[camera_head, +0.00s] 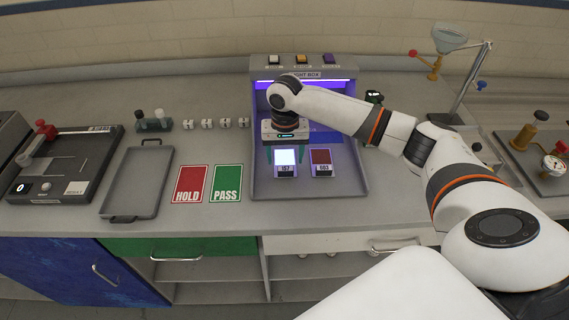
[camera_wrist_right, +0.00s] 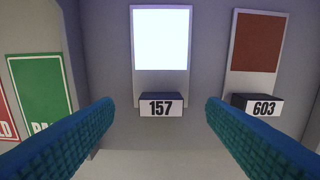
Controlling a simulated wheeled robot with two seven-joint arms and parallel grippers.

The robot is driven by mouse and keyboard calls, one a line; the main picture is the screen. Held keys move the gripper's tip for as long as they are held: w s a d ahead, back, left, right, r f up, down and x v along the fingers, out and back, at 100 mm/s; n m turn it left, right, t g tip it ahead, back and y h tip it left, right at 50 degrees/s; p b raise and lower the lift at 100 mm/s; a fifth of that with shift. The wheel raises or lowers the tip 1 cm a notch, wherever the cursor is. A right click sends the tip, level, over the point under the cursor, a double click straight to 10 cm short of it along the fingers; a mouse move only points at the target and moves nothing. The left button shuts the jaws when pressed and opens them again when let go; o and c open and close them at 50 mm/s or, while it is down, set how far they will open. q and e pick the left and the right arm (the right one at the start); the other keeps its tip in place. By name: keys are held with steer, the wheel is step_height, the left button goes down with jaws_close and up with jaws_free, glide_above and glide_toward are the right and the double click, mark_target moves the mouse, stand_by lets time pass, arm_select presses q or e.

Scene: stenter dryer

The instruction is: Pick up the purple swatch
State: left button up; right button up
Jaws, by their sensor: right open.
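No swatch looks plainly purple. In the light box (camera_head: 360,175), a card with a glaring bluish-white swatch (camera_head: 285,157) carries the label 157; the wrist view shows the same swatch (camera_wrist_right: 160,40) washed out. To its right is a brown-red swatch (camera_head: 321,157) labelled 603, also in the wrist view (camera_wrist_right: 257,42). My right gripper (camera_head: 288,156) is over the 157 card, its teal fingers apart and empty. In the wrist view the fingers (camera_wrist_right: 160,112) lie left and right of the 157 label block (camera_wrist_right: 160,104). Contact cannot be told. My left gripper is out of view.
Left of the light box lie a green PASS mat (camera_head: 227,182), a red HOLD mat (camera_head: 190,183) and a grey tray (camera_head: 137,180). The light box walls and hood (camera_head: 304,72) surround my right gripper.

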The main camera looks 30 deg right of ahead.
mark_target(285, 167)
steer(key=f, duration=0.3)
steer(key=shift+s+f+p, duration=0.2)
steer(key=shift+p, duration=0.2)
steer(key=shift+f, duration=0.2)
steer(key=shift+w, duration=0.1)
steer(key=c, duration=1.1)
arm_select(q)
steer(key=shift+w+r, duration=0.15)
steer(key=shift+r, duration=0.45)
arm_select(e)
steer(key=shift+o, duration=0.2)
steer(key=shift+r, duration=0.1)
